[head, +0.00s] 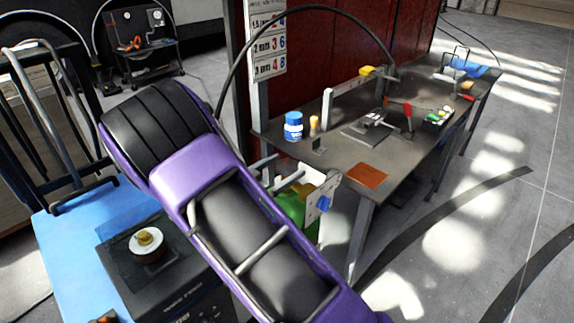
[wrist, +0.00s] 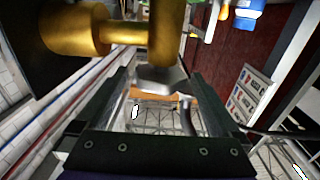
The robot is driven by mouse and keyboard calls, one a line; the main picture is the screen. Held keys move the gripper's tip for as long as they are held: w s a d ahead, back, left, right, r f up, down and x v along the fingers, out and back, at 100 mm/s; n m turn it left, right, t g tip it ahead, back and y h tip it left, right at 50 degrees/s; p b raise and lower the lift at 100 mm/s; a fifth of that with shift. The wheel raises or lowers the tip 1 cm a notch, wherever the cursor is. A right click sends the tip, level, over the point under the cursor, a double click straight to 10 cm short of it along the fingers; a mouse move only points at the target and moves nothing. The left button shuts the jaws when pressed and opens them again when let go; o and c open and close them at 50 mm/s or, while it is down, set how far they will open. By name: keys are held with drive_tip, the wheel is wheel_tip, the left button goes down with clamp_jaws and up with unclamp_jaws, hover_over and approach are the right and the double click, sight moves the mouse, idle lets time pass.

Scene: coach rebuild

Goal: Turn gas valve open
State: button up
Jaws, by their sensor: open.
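In the wrist view, a brass fitting (wrist: 80,28) with a thick upright brass part (wrist: 165,35) fills the top. A small grey piece (wrist: 160,80), possibly the valve's handle, sits just below the brass. My gripper (wrist: 158,88) is open, its two dark fingers on either side of this grey piece. I cannot tell whether they touch it. In the head view, a green body (head: 295,208), possibly the gas bottle, shows behind my purple arm. A pale plate with a blue knob (head: 323,202) is beside it. My arm hides most of this area.
A blue cart (head: 70,240) carrying a dark machine (head: 170,275) is at left. A black hose arches above.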

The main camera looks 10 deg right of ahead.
drive_tip(key=shift+x, duration=0.75)
drive_tip(key=c, duration=1.3)
drive_tip(key=shift+n+t, duration=0.3)
drive_tip(key=shift+t, duration=0.1)
drive_tip(key=n+t+y+b, duration=0.1)
drive_tip(key=n+t+y, duration=0.1)
drive_tip(key=n+t+y+b, duration=0.1)
drive_tip(key=n+t+y, duration=0.1)
drive_tip(key=shift+s+f+y, duration=0.1)
drive_tip(key=shift+f+y, duration=0.1)
drive_tip(key=shift+y, duration=0.2)
drive_tip(key=shift+r+n+t+y+b, duration=0.1)
drive_tip(key=shift+n+t+y+b, duration=1.3)
drive_tip(key=shift+y, duration=0.7)
